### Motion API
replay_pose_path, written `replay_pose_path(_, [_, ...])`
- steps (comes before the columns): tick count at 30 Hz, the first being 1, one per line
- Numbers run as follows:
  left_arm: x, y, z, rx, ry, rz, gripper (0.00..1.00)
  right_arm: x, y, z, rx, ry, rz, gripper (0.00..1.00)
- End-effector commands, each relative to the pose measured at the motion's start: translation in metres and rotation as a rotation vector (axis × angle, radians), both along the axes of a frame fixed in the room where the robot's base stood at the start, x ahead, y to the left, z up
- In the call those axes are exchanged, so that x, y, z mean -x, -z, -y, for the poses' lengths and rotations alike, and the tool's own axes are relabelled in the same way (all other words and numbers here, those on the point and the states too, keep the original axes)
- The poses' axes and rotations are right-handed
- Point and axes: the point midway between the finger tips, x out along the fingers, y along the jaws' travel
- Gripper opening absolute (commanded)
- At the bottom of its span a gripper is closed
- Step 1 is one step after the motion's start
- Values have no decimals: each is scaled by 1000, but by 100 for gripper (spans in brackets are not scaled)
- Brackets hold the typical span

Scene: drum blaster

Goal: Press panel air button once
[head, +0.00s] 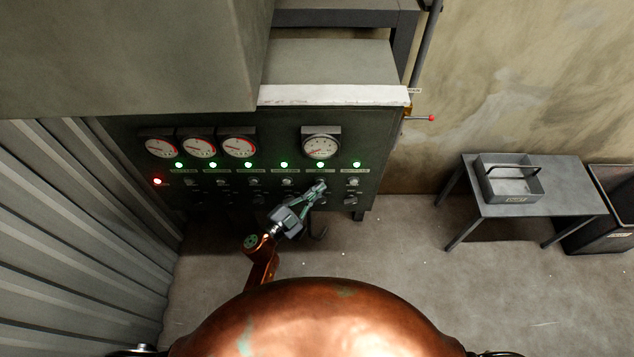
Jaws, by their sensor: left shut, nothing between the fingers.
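The dark control panel (270,142) stands ahead of me, with gauges, a row of lit green lamps and small knobs or buttons below them. One red lamp (157,181) glows at its left end. My left gripper (321,186) is shut and empty, its fingertips in front of the panel's lower right part, below the right gauge (320,145). I cannot tell whether the tips touch the panel. The labels are too small to read, so I cannot tell which control is the air button. The gripper hides part of the control row. My right gripper is not in view.
A small grey table (560,178) with a grey handled tray (507,186) stands at the right, beside a dark bin (612,215). A red-tipped lever (431,118) sticks out from the cabinet's right side. A corrugated wall (70,240) bounds the left. Floor between is clear.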

Motion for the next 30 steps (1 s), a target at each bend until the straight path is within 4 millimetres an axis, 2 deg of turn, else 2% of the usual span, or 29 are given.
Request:
replay_pose_path(16, [-2,0,0,1,-1,0,0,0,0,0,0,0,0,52])
replay_pose_path(30, [15,-1,0,0,0,0,0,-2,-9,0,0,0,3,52])
